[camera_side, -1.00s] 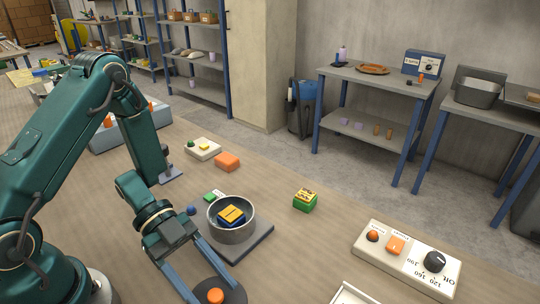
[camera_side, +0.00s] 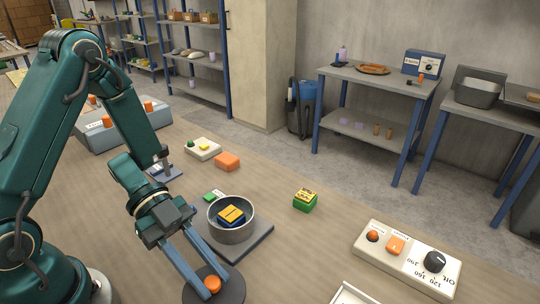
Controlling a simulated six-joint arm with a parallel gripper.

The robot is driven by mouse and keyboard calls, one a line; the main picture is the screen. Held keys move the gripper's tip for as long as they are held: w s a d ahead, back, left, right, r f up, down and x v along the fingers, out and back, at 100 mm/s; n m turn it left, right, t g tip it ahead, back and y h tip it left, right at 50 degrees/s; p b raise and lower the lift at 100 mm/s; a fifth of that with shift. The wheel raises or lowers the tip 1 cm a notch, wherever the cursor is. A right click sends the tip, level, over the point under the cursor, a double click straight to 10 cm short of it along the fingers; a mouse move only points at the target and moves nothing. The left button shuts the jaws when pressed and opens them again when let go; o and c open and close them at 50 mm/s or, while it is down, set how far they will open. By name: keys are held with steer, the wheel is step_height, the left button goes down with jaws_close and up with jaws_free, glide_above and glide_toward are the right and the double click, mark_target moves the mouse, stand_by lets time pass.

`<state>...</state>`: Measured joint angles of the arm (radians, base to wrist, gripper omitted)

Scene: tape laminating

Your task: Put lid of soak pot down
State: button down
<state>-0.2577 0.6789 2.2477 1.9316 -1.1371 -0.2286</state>
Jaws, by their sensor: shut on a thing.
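The lid (camera_side: 233,290) of the soak pot is a dark round disc with an orange knob, at the bottom of the view. My gripper (camera_side: 212,285) points down and is shut on the lid by its orange knob. I cannot tell whether the lid touches the table or hangs just above it. The soak pot (camera_side: 234,236) is a round grey metal pot, open at the top, behind the lid. A blue block with a yellow top (camera_side: 231,214) sits inside it. The pot stands on a dark grey square plate (camera_side: 258,241).
A control panel (camera_side: 400,268) with an orange switch and black dial lies at right. A green-and-yellow block (camera_side: 305,199), an orange block (camera_side: 227,162) and a pale tray (camera_side: 202,149) lie behind the pot. The wooden table (camera_side: 310,250) is clear between plate and panel.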

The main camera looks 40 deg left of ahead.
steer(key=r+v, duration=0.1)
steer(key=v, duration=1.2)
steer(key=w+a+n+t+y, duration=0.4)
steer(key=w+a+n+t, duration=0.25)
steer(key=w, duration=0.35)
steer(key=w+a+n+t+y, duration=0.3)
steer(key=w+a+n+t, duration=0.3)
steer(key=w, duration=0.4)
steer(key=n+g, duration=0.1)
glide_above(255, 186)
step_height(255, 186, down, 7)
steer(key=shift+a+r, duration=0.1)
steer(key=shift+r, duration=0.1)
steer(key=shift+y, duration=0.3)
steer(key=shift+f, duration=2)
steer(key=c, duration=0.6)
jaws_free()
steer(key=shift+f, duration=0.15)
